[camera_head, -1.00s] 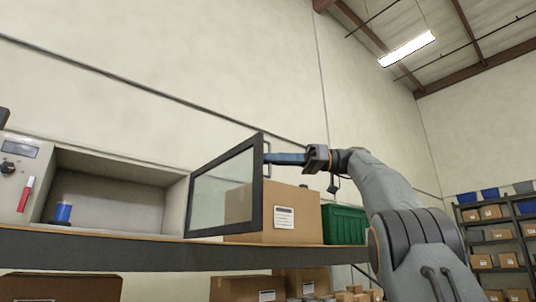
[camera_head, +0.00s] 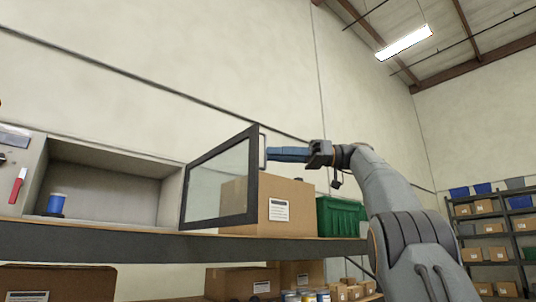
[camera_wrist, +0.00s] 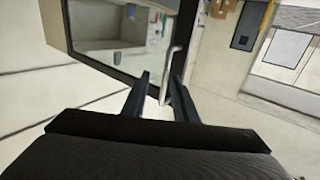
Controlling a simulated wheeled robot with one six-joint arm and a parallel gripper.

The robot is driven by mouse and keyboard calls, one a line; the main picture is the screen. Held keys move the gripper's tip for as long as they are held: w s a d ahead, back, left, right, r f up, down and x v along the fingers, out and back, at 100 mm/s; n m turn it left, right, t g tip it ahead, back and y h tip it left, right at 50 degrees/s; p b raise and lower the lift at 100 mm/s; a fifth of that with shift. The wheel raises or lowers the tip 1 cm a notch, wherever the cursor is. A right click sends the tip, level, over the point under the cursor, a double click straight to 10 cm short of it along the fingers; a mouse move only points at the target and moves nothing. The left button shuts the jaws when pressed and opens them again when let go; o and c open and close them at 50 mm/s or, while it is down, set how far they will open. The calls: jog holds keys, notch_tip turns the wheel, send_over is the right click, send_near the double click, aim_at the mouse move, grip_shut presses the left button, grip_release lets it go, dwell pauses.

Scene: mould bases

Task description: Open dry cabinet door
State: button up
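The dry cabinet (camera_head: 112,163) stands on a shelf at the left, with its front uncovered. Its dark-framed glass door (camera_head: 222,184) is swung far outward to the right of the opening. A slim metal handle (camera_head: 262,149) is on the door's free edge. My gripper (camera_head: 268,154) is at the handle from the right, with blue-looking fingers pointing left. In the wrist view, the fingers of my gripper (camera_wrist: 162,78) are apart. The pale handle (camera_wrist: 174,70) runs between or just beyond their tips, nearer the right finger; contact is not clear.
A blue cup-like item (camera_head: 56,204) sits in the cabinet. A cardboard box (camera_head: 285,205) and a green crate (camera_head: 340,216) stand on the shelf (camera_head: 120,246) behind and right of the door. Boxes and tins are below. A storage rack (camera_head: 490,240) is far right.

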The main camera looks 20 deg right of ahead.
jog(key=p+v, duration=0.1)
jog(key=v, duration=0.4)
jog(key=shift+d, duration=0.15)
jog(key=shift+f, duration=0.1)
